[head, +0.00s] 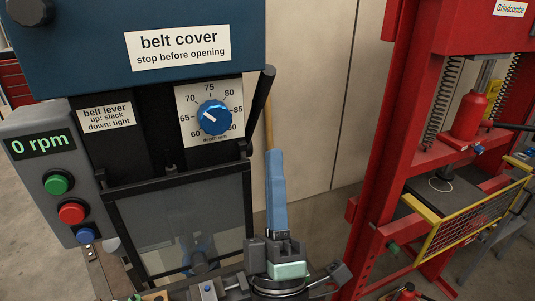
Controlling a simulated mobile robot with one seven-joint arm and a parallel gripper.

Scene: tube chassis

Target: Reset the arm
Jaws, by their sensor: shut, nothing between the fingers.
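My gripper cannot be made out in the head view, and no arm link shows clearly. The task names no other object. The machine in front of me has a blue belt cover (80,75) and a depth dial (214,117) with a blue knob. Its grey control panel (45,175) reads 0 rpm.
A clear guard (180,220) hangs at the machine's front. Grey clamp-like hardware with a pale green block (288,270) sits at the bottom centre. A red press (400,120) with a yellow mesh guard (465,215) fills the right.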

